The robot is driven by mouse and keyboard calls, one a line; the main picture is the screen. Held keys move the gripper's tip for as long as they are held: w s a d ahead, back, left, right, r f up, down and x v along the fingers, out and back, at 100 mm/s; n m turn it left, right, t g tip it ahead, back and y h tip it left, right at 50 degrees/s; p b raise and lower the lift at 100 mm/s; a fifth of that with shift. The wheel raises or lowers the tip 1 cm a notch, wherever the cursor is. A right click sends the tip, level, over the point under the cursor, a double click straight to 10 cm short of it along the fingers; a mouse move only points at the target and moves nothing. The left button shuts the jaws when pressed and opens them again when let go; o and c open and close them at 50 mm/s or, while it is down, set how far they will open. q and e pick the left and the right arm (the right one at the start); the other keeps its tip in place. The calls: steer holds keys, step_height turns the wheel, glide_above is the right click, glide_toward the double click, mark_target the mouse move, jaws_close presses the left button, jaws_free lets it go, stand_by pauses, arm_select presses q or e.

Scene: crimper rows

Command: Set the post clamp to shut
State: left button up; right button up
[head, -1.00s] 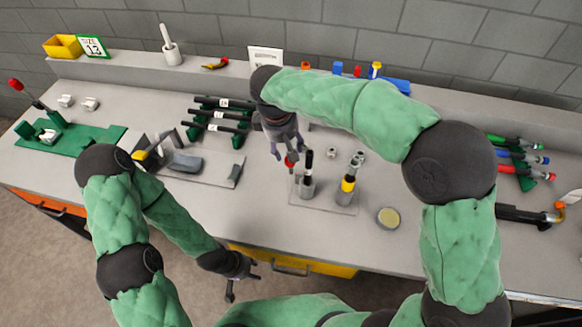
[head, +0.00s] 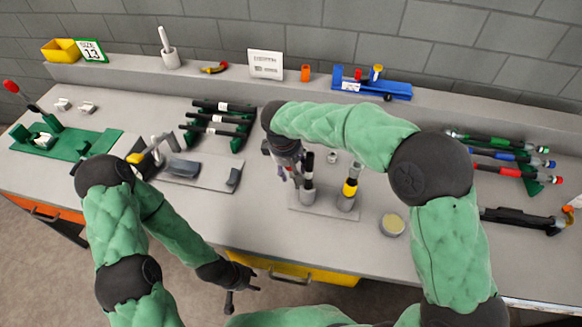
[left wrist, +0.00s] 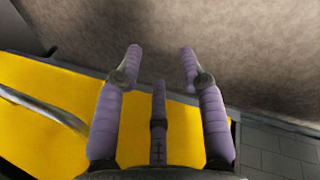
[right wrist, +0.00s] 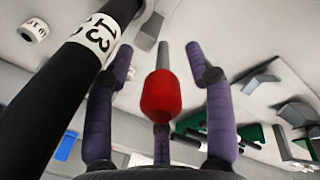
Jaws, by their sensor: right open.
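A grey plate (head: 325,208) holds two upright posts. The left post (head: 307,192) has a black tool with a white 13 band (right wrist: 97,38) standing in it. A red knob (right wrist: 163,97), which looks like the post clamp's lever end, lies between the fingers of my right gripper (right wrist: 170,65) in the right wrist view. These fingers are apart; I cannot tell if they touch it. In the head view my right gripper (head: 290,178) is beside the left post and largely hides the lever. My left gripper (left wrist: 160,60) is open and empty by the bench's front edge.
The right post (head: 347,194) holds a yellow-banded tool. A round tin (head: 393,225) stands to its right. A grey fixture plate (head: 205,173) and a rack of black tools (head: 218,122) lie left. A yellow drawer (head: 320,271) is in front.

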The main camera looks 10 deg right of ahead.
steer(key=shift+c, duration=0.2)
jaws_close()
steer(key=shift+s+a+f+t+h+b, duration=0.2)
steer(key=shift+s+f+t+h+b, duration=0.25)
steer(key=shift+s+t+b, duration=0.9)
steer(key=shift+s+a+f+t+h+b, duration=0.1)
steer(key=shift+a+f+t+h+b, duration=0.4)
steer(key=shift+b, duration=1.6)
steer(key=shift+s+d+f+t+h+b, duration=0.1)
steer(key=shift+s+f+t+h+b, duration=0.35)
steer(key=shift+t+b, duration=1.1)
steer(key=shift+s+f, duration=0.15)
steer(key=shift+s, duration=0.1)
